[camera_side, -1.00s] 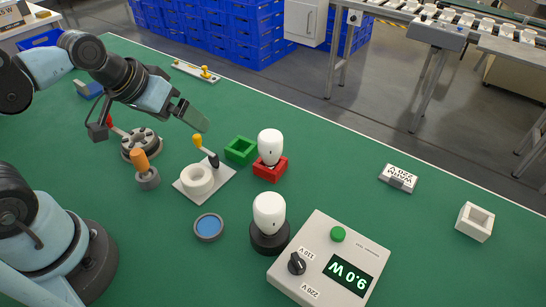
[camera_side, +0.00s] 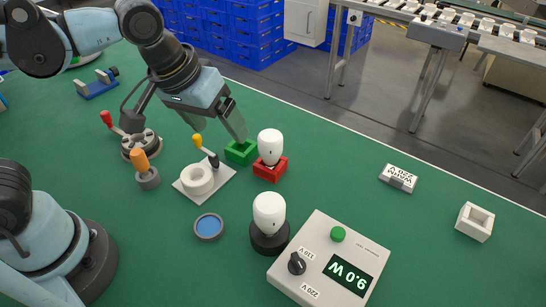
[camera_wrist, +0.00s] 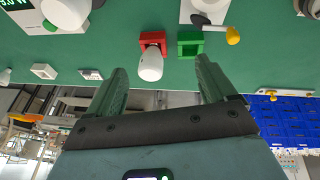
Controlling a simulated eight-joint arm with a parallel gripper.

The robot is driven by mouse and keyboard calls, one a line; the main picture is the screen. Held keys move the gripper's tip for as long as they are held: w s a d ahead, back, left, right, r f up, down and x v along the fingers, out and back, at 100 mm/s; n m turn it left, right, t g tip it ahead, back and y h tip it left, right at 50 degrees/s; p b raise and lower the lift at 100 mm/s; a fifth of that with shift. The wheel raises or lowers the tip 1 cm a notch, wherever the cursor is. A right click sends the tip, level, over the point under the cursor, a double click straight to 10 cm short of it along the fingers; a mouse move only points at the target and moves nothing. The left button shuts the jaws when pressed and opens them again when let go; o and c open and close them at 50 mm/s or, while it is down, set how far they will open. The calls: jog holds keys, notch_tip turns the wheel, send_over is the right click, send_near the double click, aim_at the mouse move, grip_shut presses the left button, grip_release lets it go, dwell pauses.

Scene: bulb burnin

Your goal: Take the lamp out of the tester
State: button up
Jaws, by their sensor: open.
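The tester (camera_side: 325,255) is a white box with a green button, a dial between 110 V and 220 V and a display reading 9.0 W. Beside it, a white lamp (camera_side: 269,212) stands upright in a black round socket (camera_side: 268,240); this lamp is partly cut off in the wrist view (camera_wrist: 66,12). A second white lamp (camera_side: 270,143) stands in a red block (camera_side: 270,168); the wrist view also shows it (camera_wrist: 149,66). My gripper (camera_side: 220,128) is open and empty, above and behind the white ring fixture, left of the second lamp and away from the tester.
An empty green block (camera_side: 240,151) sits beside the red one. A white ring fixture (camera_side: 198,181) with a yellow-tipped lever, a blue round pad (camera_side: 208,226) and an orange-handled tool (camera_side: 144,168) stand nearby. A labelled block (camera_side: 398,178) and white open box (camera_side: 475,222) lie right, with clear mat between.

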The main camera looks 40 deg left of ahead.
aim_at(269, 214)
jog(key=s+d+g, duration=0.1)
jog(key=d, duration=0.3)
jog(key=s+d+n+y, duration=0.1)
jog(key=d, duration=0.3)
jog(key=s+d+r+n+g, duration=0.1)
jog(key=s+d, duration=0.1)
jog(key=d, duration=0.3)
jog(key=shift+g, duration=0.3)
jog(key=shift+s+d+n+y, duration=0.25)
jog(key=shift+d+n+y, duration=0.05)
jog(key=shift+d, duration=0.05)
jog(key=shift+w+a+f, duration=0.1)
jog(key=shift+w+f, duration=0.15)
jog(key=shift+f, duration=1.75)
jog(key=shift+w+a+f, duration=0.1)
jog(key=shift+w+f, duration=0.2)
jog(key=shift+f, duration=1.65)
jog(key=shift+w+a+f, duration=0.1)
jog(key=shift+w+f, duration=0.15)
jog(key=shift+f, duration=1.75)
jog(key=shift+c, duration=0.3)
jog(key=c, duration=1.1)
jog(key=shift+r, duration=0.15)
jog(key=shift+r, duration=7.15)
